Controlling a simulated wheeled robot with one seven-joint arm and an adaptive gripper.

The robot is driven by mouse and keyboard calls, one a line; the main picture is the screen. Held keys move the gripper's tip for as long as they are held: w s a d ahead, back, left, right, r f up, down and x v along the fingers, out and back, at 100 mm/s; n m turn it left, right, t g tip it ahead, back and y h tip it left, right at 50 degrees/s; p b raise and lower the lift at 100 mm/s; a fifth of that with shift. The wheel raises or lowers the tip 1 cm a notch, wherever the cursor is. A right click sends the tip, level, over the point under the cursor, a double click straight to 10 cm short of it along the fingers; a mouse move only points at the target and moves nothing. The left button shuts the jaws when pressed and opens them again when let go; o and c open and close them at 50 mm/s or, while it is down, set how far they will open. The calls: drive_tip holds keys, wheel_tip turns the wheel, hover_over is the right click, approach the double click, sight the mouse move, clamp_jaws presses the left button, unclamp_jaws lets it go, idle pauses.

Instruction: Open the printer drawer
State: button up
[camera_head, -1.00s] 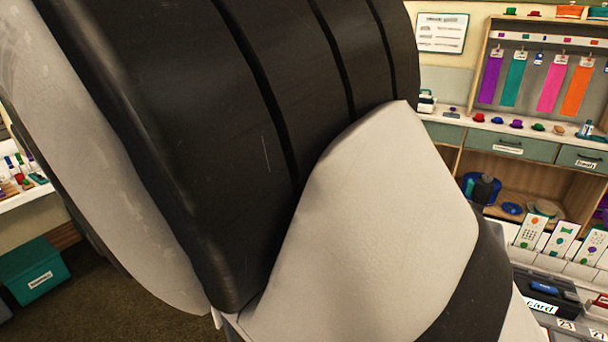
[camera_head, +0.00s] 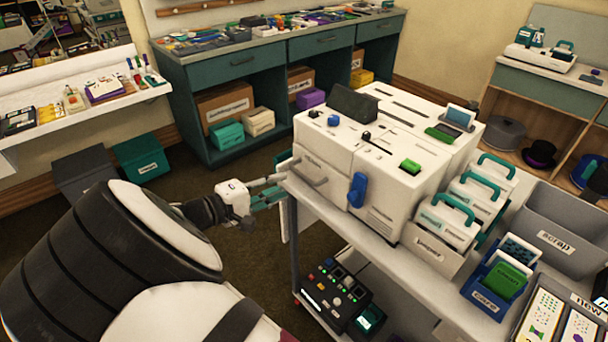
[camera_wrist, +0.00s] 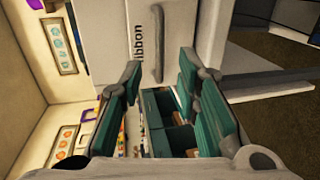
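The printer (camera_head: 395,155) is a white machine on a cart, with a dark screen and a blue lever on its front. Its drawer front (camera_head: 325,185), on the left, has a grey bar handle (camera_head: 307,174) and looks shut. In the wrist view, the drawer front (camera_wrist: 112,45) reads "ribbon", and its upright-looking handle (camera_wrist: 155,42) lies ahead of the gap between my fingers. My gripper (camera_head: 283,188) has teal fingers and is just left of the handle. The wrist view shows my gripper (camera_wrist: 160,78) open and empty, its fingers apart on either side of the handle's line.
The cart (camera_head: 380,245) carries teal-handled cartridges (camera_head: 470,210), a scrap bin (camera_head: 565,235) and a blue card tray (camera_head: 500,285). A black button box (camera_head: 338,295) sits on its lower shelf. A green workbench (camera_head: 240,75) stands behind.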

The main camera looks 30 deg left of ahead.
sight(303, 175)
drive_tip(key=x, duration=0.9)
drive_tip(key=shift+s, duration=0.1)
drive_tip(key=shift+c, duration=0.2)
clamp_jaws()
